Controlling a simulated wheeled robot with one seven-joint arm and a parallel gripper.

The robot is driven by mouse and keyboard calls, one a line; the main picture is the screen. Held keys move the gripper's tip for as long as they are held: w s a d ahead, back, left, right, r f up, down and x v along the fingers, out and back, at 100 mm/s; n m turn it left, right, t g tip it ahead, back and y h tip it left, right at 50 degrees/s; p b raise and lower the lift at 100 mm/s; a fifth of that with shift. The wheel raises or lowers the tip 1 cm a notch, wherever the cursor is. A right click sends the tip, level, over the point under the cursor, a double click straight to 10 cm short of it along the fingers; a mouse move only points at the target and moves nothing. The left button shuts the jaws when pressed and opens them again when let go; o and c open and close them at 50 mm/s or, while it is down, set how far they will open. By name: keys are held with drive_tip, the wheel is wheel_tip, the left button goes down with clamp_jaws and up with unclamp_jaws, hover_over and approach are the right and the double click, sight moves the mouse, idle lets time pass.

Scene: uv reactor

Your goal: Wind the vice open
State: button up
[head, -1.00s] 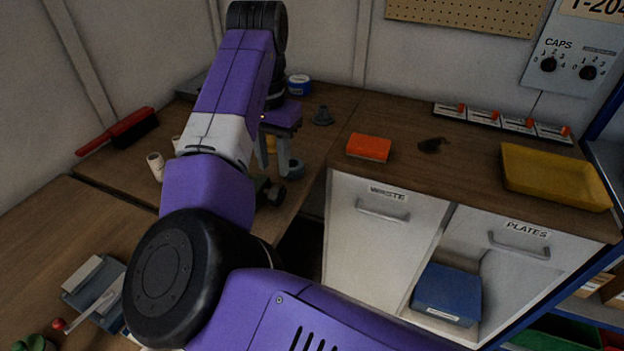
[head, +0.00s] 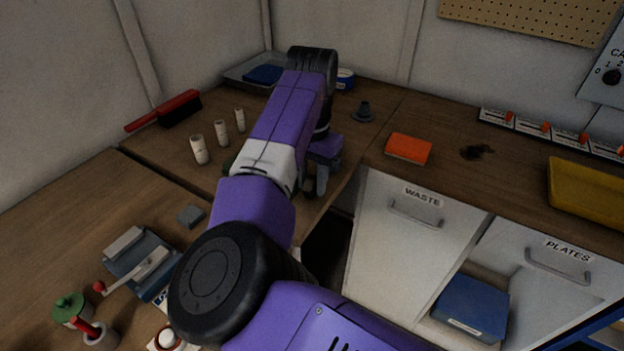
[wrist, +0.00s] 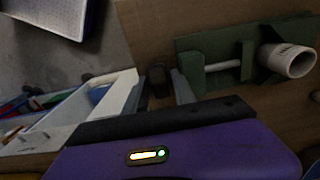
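The vice (wrist: 212,62) shows in the wrist view as a dark green body with a pale rod along it and a white tube-like part at its right end. In the head view my arm hides the vice. My gripper (head: 316,188) points down over the bench edge, left of the waste cabinet. In the wrist view its fingers (wrist: 162,88) stand apart, left of the green body. A small dark part (wrist: 158,80) shows between them, perhaps the vice's handle; I cannot tell whether they touch it.
White cylinders (head: 200,150) and a red brush (head: 178,107) are left of my arm. An orange block (head: 408,149) and a yellow tray (head: 588,190) lie right. A lever device (head: 142,262) is at front left. The waste cabinet (head: 410,240) stands below the bench.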

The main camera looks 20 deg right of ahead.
clamp_jaws()
drive_tip(key=shift+s+h, duration=0.1)
drive_tip(key=shift+h, duration=0.2)
drive_tip(key=shift+s+a+t+h+p, duration=0.1)
drive_tip(key=shift+a+t+h+p, duration=0.1)
drive_tip(key=shift+t+h+p, duration=0.45)
drive_tip(key=t+h, duration=0.1)
drive_tip(key=h+b, duration=0.1)
drive_tip(key=t+h, duration=0.1)
drive_tip(key=shift+s+a+f+t+h+b, duration=0.15)
drive_tip(key=shift+a+f+t+h+b, duration=0.1)
drive_tip(key=shift+f+t+h+b, duration=0.1)
drive_tip(key=shift+a+t+h+b, duration=0.15)
drive_tip(key=shift+t+h+b, duration=0.65)
drive_tip(key=shift+h+b, duration=0.15)
drive_tip(key=shift+s, duration=0.1)
